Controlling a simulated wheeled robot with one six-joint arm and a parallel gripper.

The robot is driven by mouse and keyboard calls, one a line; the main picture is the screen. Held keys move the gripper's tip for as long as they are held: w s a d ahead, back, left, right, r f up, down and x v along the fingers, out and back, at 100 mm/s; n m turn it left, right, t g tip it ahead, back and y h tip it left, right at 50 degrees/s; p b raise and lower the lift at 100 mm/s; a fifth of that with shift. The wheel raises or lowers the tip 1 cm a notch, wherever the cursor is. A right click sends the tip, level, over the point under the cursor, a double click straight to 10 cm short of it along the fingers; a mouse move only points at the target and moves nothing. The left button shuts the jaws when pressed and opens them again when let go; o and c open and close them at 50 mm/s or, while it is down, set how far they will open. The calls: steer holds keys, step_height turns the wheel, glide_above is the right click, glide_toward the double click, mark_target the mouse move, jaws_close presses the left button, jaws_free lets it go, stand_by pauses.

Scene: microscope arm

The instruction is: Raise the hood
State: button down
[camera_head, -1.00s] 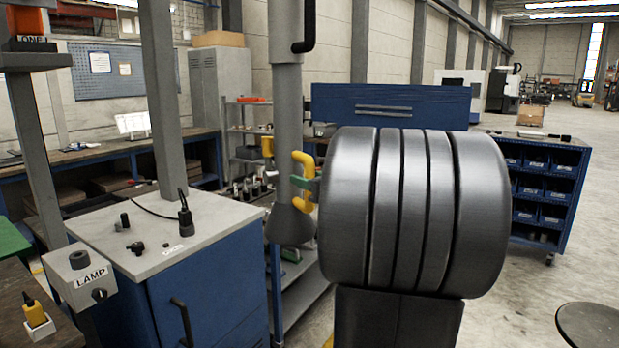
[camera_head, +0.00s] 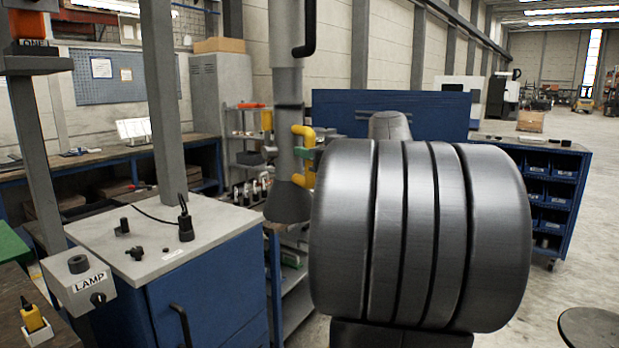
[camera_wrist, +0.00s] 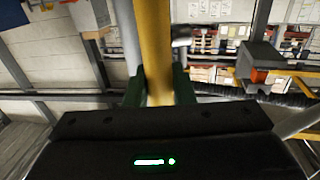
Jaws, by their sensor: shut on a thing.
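The hood (camera_head: 288,203) is a dark grey cone at the lower end of a vertical grey pipe (camera_head: 287,80), left of my arm in the head view. A yellow handle (camera_head: 309,132) stands out from its right side. My gripper (camera_head: 305,153) shows only as a bit of green at this handle; my big dark arm link hides the rest. In the wrist view my gripper's green fingers (camera_wrist: 160,88) are shut on the yellow handle bar (camera_wrist: 154,45), one on each side. The hood hangs clear, beside the blue cabinet's right edge.
A blue cabinet (camera_head: 215,295) with a light top stands at left front, with a LAMP box (camera_head: 79,281) beside it. Shelves (camera_head: 245,160) with small items stand behind the hood. A blue bin rack (camera_head: 552,195) is at right, and a round stool (camera_head: 592,330) at lower right.

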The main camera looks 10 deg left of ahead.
mark_target(314, 131)
step_height(314, 131, up, 8)
steer(key=shift+r+p, duration=0.25)
steer(key=shift+p, duration=0.15)
steer(key=c, duration=1.3)
jaws_free()
steer(key=shift+s, duration=0.1)
steer(key=shift+o, duration=0.2)
steer(key=shift+f, duration=0.1)
steer(key=shift+s+d+f, duration=0.1)
steer(key=shift+s+d, duration=0.1)
steer(key=shift+d, duration=0.3)
steer(key=b+v, duration=0.3)
steer(key=v, duration=0.9)
steer(key=shift+s+d, duration=0.2)
steer(key=shift+s, duration=0.05)
steer(key=shift+a, duration=0.1)
